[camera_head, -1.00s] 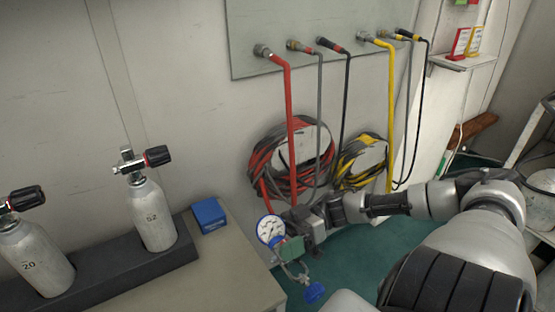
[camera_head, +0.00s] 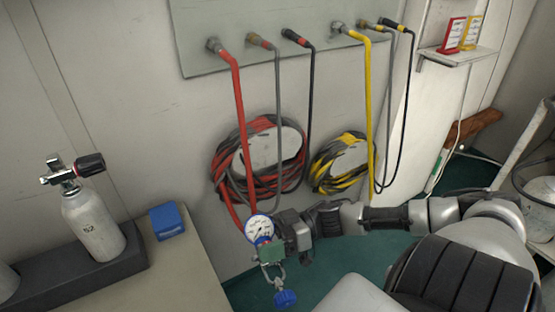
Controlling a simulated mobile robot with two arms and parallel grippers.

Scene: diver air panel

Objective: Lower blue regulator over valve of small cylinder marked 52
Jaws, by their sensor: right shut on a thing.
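The small grey cylinder marked 52 (camera_head: 95,228) stands upright in a dark rack at the left. Its valve (camera_head: 66,173) is on top, with a black knob pointing right. The blue regulator (camera_head: 260,230) has a white-faced gauge with a blue rim, a green body, a metal yoke and a blue knob hanging below. My right gripper (camera_head: 280,246) is shut on the regulator and holds it in the air, right of the bench and well right of the cylinder. The fingertips are partly hidden by the regulator. My left gripper is not in view.
A blue box (camera_head: 167,221) lies on the bench (camera_head: 185,275) between the cylinder and the regulator. The dark rack (camera_head: 100,270) holds another cylinder, cut off at the left edge. Red and yellow hoses (camera_head: 238,130) hang from a wall panel behind.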

